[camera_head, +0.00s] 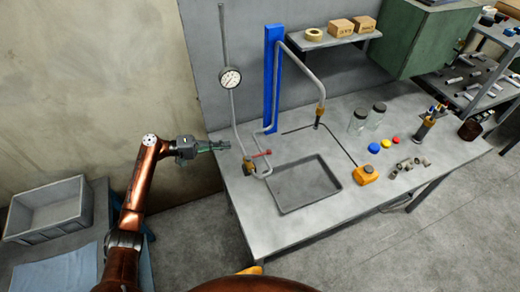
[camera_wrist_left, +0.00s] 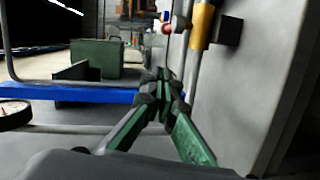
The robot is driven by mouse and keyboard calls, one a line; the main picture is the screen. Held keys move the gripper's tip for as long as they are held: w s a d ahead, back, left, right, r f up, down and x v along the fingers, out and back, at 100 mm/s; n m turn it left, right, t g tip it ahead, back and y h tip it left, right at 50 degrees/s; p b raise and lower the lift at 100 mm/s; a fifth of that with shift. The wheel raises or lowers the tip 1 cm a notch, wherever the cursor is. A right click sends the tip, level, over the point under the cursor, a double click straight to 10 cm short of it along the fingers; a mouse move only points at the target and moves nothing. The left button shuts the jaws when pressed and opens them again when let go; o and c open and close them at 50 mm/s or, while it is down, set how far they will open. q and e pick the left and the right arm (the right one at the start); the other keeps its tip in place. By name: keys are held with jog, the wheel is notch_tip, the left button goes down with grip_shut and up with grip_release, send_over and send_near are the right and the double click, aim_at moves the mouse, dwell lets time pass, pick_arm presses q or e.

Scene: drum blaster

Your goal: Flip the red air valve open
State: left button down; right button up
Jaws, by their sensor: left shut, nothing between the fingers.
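The red air valve handle (camera_head: 262,154) is a small lever on the brass valve (camera_head: 248,166) near the left edge of the workbench, on the grey pipe. In the left wrist view a red end (camera_wrist_left: 167,28) shows beside the brass body (camera_wrist_left: 201,25), above and beyond the fingertips. My left gripper (camera_head: 228,145) is at the bench's left edge, left of the handle and apart from it. Its green-padded fingers (camera_wrist_left: 163,82) are shut and empty. My right gripper is not in view.
The pressure gauge (camera_head: 230,78) and its pipe rise behind the valve. A blue post (camera_head: 272,75) stands behind it to the right. A shallow tray (camera_head: 305,205) lies to the right, with an orange box (camera_head: 366,175) beyond. A grey crate (camera_head: 48,208) sits at the far left.

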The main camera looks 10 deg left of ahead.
aim_at(259, 155)
pick_arm(q)
jog(key=x, duration=0.4)
jog(key=s+x, duration=0.1)
jog(key=x, duration=0.3)
jog(key=s+d+x, duration=0.1)
jog(key=x, duration=0.4)
jog(key=shift+s+f, duration=0.2)
jog(key=shift+s, duration=0.05)
jog(key=shift+a, duration=0.1)
